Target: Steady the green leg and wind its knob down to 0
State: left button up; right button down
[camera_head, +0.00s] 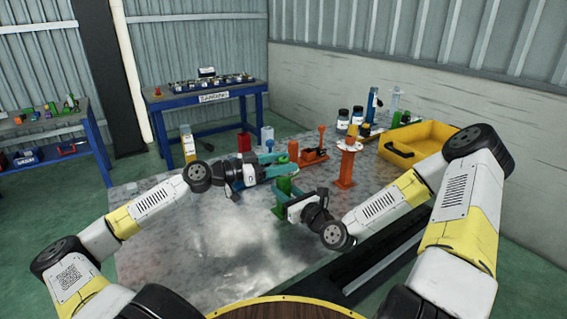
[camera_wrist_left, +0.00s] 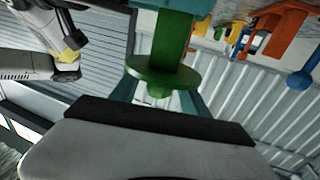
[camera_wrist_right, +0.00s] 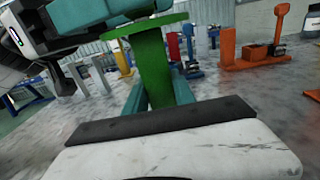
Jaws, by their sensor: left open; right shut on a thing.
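The green leg (camera_head: 285,186) stands on the grey table, a green post with a wide flat disc (camera_wrist_right: 147,25) at its top. My right gripper (camera_head: 286,196) is shut on the post below the disc; its teal fingers flank the post in the right wrist view (camera_wrist_right: 158,95). My left gripper (camera_head: 283,162) is open at the top of the leg, its fingers reaching in from the left. In the left wrist view, which is upside down, the green disc (camera_wrist_left: 162,75) and a short round end beyond it lie between the teal fingers. I cannot tell whether they touch. No scale reading is legible.
An orange leg with a round pale top (camera_head: 345,168) stands right of the green leg. An orange fixture (camera_head: 312,157) is behind it. Bottles and a yellow bin (camera_head: 425,140) are at the back right. The table's front left (camera_head: 190,250) is clear.

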pick_arm(q)
grip_shut()
jog(key=shift+d+n+t+y, duration=0.1)
jog(key=shift+n+t+y, duration=0.35)
jog(key=shift+t, duration=0.25)
jog(key=shift+s+d+n+t+y, duration=0.15)
jog(key=shift+n+t+y, duration=0.35)
jog(key=shift+n+t, duration=0.3)
jog(key=shift+s+d+n+t+y, duration=0.1)
jog(key=shift+n+t+y, duration=0.4)
jog(key=shift+t, duration=0.4)
jog(key=n+t+y, duration=0.3)
jog(key=shift+r+n+t+y, duration=0.1)
jog(key=shift+n+t+y, duration=0.15)
jog(key=shift+t+y, duration=0.15)
pick_arm(e)
jog(key=shift+a, duration=0.1)
pick_arm(q)
jog(key=n+t+y, duration=0.2)
jog(key=n+y, duration=0.1)
jog(key=y, duration=0.1)
jog(key=shift+w, duration=0.15)
jog(key=shift+w+a+n+t+y, duration=0.15)
jog(key=shift+n+t+y, duration=0.25)
jog(key=shift+n+y, duration=0.8)
jog(key=shift+a+r+y, duration=0.1)
jog(key=shift+a+y, duration=0.05)
jog(key=shift+y, duration=0.2)
